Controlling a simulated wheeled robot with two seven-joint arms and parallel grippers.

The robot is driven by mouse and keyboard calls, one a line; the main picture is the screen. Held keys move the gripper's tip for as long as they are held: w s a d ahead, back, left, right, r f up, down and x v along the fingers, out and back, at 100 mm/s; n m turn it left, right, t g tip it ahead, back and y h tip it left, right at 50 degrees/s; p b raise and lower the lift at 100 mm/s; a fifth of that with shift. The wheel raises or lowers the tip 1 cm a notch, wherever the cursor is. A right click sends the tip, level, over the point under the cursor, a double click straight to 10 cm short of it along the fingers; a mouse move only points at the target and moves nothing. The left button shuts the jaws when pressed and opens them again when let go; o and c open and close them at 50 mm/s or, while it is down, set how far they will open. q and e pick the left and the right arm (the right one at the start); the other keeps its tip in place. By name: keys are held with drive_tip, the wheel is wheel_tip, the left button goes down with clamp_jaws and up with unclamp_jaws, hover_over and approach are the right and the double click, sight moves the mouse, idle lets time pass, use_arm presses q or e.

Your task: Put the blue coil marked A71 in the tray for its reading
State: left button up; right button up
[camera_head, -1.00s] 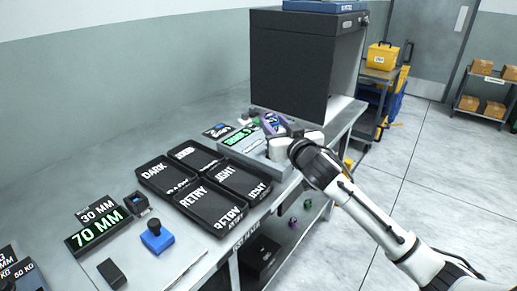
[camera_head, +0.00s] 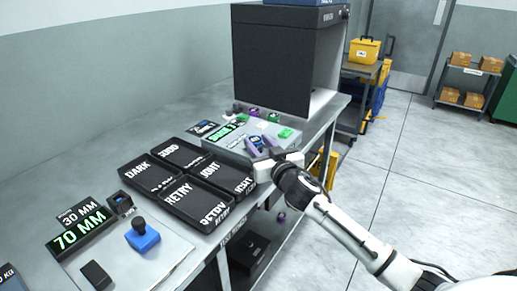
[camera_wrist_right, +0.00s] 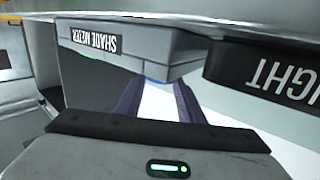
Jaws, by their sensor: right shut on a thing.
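My right gripper (camera_head: 258,142) has purple fingers and is at the front right of the grey shade meter (camera_head: 222,148), beside the trays. It is shut on a blue coil, mostly hidden; a sliver of the blue coil (camera_wrist_right: 155,80) shows between the fingers in the right wrist view. Its A71 mark cannot be read. Four black trays stand left of the meter: DARK (camera_head: 134,178), GOOD (camera_head: 181,144), LIGHT (camera_head: 228,170) and RETRY (camera_head: 180,207). The meter's lit green display (camera_head: 226,132) is too small to read surely. My left gripper is out of view.
A 70 MM display (camera_head: 80,235), a blue stamp-like thing (camera_head: 142,238) and a dark block (camera_head: 96,273) are at the near left. Small green and purple things (camera_head: 273,117) lie behind the meter. A big dark cabinet (camera_head: 283,65) stands at the back of the table.

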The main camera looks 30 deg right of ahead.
drive_tip(key=shift+f, duration=0.55)
drive_tip(key=shift+f, duration=0.25)
drive_tip(key=o, duration=1)
drive_tip(key=shift+r, duration=0.1)
drive_tip(key=shift+c, duration=0.2)
drive_tip(key=shift+o, duration=0.7)
drive_tip(key=shift+b, duration=0.3)
